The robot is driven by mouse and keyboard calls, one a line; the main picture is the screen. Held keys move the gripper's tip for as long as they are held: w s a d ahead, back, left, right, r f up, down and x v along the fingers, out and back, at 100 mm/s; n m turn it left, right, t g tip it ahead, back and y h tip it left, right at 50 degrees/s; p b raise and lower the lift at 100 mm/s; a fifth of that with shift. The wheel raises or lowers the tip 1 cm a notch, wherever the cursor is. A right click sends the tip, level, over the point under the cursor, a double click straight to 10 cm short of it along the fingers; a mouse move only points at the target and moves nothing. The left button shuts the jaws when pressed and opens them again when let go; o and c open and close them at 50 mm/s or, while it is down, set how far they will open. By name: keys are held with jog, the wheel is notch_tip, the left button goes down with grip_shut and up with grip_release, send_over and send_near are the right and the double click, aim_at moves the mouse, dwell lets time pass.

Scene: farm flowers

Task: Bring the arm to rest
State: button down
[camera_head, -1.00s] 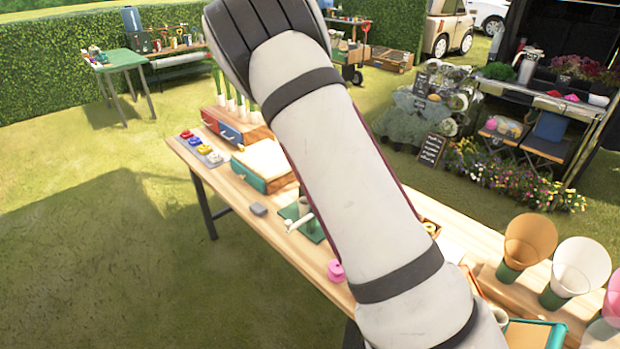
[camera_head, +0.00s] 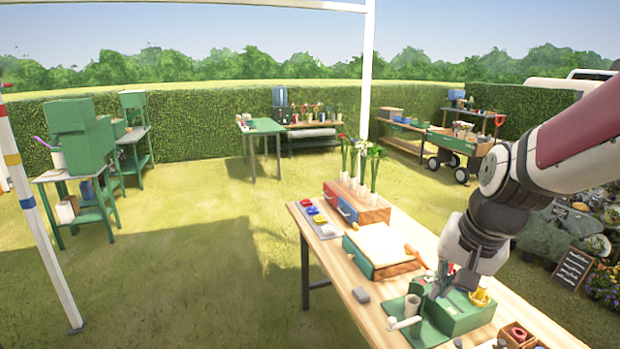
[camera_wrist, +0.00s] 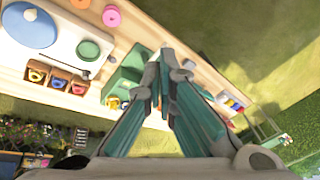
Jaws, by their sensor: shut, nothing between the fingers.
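My arm comes in from the right of the head view and bends down at the wrist. My gripper (camera_head: 441,285) points down over the wooden table (camera_head: 375,314), in front of or above the green box (camera_head: 463,319); I cannot tell whether it touches. In the wrist view my gripper (camera_wrist: 164,62) has its two teal-and-grey fingers closed together with nothing held. The green box shows partly behind the fingers there (camera_wrist: 122,76).
On the table stand a white-topped teal box (camera_head: 384,243), a drawer unit with red and blue fronts (camera_head: 343,205) and flowers. A chalkboard (camera_head: 572,269) stands right of the table. The wrist view shows a blue disc (camera_wrist: 30,27). Open grass lies left.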

jog(key=s+a+r+n+t, duration=0.1)
jog(key=s+r+n, duration=0.2)
jog(key=s, duration=0.5)
jog(key=s+a+r+n, duration=0.2)
jog(key=s+r+n, duration=0.1)
jog(key=s, duration=0.5)
jog(key=shift+s+a+r+t+h, duration=0.25)
jog(key=shift+s+r+t+h, duration=0.15)
jog(key=shift+r, duration=0.45)
